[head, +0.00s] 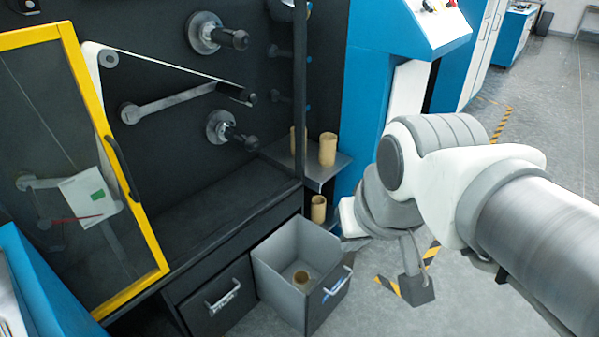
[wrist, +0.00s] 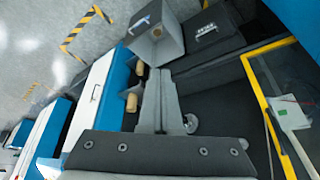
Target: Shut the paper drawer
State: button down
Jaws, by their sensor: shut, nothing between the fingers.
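The paper drawer (head: 284,245) is a grey open-topped box pulled well out of the dark cabinet, with a pale bar handle (head: 338,283) on its dark front. I cannot tell the exact gap.
A closed drawer (head: 222,296) with its own handle is left of the open one. Cardboard cores (head: 327,150) stand on shelves (head: 318,172) above, near my wrist. A yellow-framed door (head: 155,240) stands open at the left. The floor (head: 470,305) at right is clear.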

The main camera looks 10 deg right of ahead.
jog(key=w+d+f+m+g+y, duration=0.2)
jog(key=w+d+f+m+y, duration=0.3)
jog(key=w+f, duration=0.45)
jog(key=w+d+f+m+g+y, duration=0.2)
jog(key=w+d+f+m, duration=0.4)
jog(key=w+f, duration=0.4)
jog(key=d+f+m+t+y+b, duration=0.1)
jog(key=d+f+m+t+y, duration=0.2)
jog(key=f, duration=0.5)
jog(key=d+f+m+t+b, duration=0.1)
jog(key=d+f+m, duration=0.2)
jog(key=f+m, duration=0.4)
jog(key=m+t+h, duration=0.1)
jog(key=m+t, duration=0.5)
jog(key=m, duration=0.1)
send_near(338, 266)
jog(key=b+x, duration=0.1)
jog(key=x, duration=0.1)
jog(key=f+b+x, duration=0.1)
jog(key=b+x, duration=0.1)
jog(key=x, duration=0.1)
jog(key=shift+d, duration=0.1)
jog(key=shift+w+a+r+b, duration=0.1)
jog(key=shift+w+a+b, duration=0.2)
jog(key=shift+w+a, duration=0.25)
